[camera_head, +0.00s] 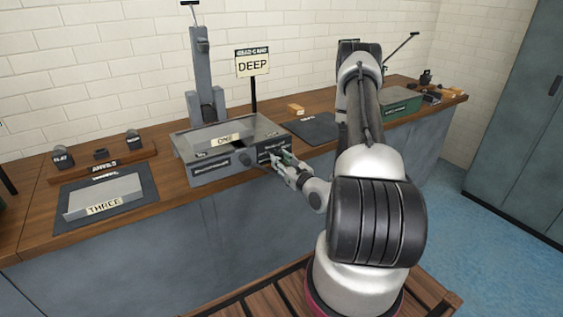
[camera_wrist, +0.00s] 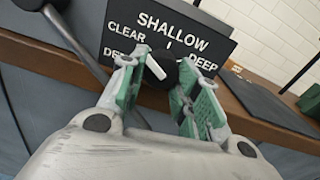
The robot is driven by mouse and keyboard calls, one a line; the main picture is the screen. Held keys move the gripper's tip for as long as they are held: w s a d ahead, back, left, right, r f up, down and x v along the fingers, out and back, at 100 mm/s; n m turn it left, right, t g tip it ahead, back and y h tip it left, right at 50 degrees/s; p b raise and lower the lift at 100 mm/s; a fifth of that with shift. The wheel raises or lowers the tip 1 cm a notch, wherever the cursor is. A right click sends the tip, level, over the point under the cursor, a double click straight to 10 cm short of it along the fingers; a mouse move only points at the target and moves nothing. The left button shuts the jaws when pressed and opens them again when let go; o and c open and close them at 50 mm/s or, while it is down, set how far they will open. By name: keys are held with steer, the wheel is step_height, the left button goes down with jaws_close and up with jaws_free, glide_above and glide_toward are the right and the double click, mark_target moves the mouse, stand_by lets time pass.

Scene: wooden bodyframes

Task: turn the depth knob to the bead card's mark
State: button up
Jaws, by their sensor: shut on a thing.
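The bead card (camera_head: 253,66) stands on a post behind the machine and reads DEEP. The dark dial plate (camera_wrist: 190,35) fills the top of the wrist view, with SHALLOW at top, CLEAR at left, DEEP at right and a partly hidden word at lower left. The black depth knob (camera_wrist: 165,73) sits at the plate's lower middle. Its white pointer line slants toward the upper left, between CLEAR and SHALLOW. My gripper (camera_wrist: 158,85) is shut on the knob, with green pads at both sides. In the head view my gripper (camera_head: 281,162) is at the machine's front right.
The grey machine (camera_head: 185,152) carries a block labelled ONE (camera_head: 222,139). At left, a block labelled THREE (camera_head: 88,198) lies on a mat, below the anvil rack (camera_head: 125,163). A dark mat (camera_head: 313,128) lies right.

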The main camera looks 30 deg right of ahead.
steer(key=m, duration=1.7)
steer(key=shift+a+r+m, duration=0.2)
steer(key=shift+m, duration=0.2)
steer(key=m, duration=0.6)
stand_by(0.5)
steer(key=o, duration=0.7)
steer(key=shift+r, duration=0.1)
steer(key=shift+o, duration=0.2)
